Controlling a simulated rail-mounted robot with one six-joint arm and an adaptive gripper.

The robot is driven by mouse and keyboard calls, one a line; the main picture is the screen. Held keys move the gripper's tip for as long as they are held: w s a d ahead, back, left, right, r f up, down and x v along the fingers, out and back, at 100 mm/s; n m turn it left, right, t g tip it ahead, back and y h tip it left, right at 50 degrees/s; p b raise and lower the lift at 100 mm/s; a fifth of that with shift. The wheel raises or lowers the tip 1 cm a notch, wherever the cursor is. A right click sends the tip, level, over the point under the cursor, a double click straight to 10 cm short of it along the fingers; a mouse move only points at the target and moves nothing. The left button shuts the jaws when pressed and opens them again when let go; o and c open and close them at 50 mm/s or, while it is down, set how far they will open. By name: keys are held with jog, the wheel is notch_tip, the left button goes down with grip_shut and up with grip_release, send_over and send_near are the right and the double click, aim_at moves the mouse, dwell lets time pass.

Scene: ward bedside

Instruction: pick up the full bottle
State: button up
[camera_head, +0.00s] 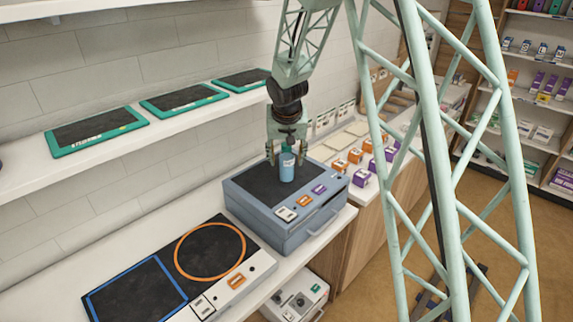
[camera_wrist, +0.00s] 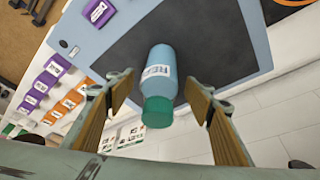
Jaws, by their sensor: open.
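A light blue bottle with a white label (camera_head: 287,168) stands on the black top of a blue-grey box-shaped device (camera_head: 262,221). In the wrist view the bottle (camera_wrist: 160,72) shows a green cap and part of its label. I cannot tell how full it is. My gripper (camera_head: 287,153) is above and around the bottle's upper part in the head view. In the wrist view my gripper (camera_wrist: 160,98) is open, with one tan-padded finger on each side of the bottle and visible gaps between.
A panel with a blue square and an orange circle (camera_head: 245,280) lies left of the device. Purple and orange small boxes (camera_head: 362,178) stand on the counter to the right. A shelf with green-edged tablets (camera_head: 97,131) runs along the wall.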

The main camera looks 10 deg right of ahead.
jog(key=shift+f, duration=0.15)
dwell(0.5)
jog(key=shift+w, duration=0.1)
jog(key=c, duration=1.1)
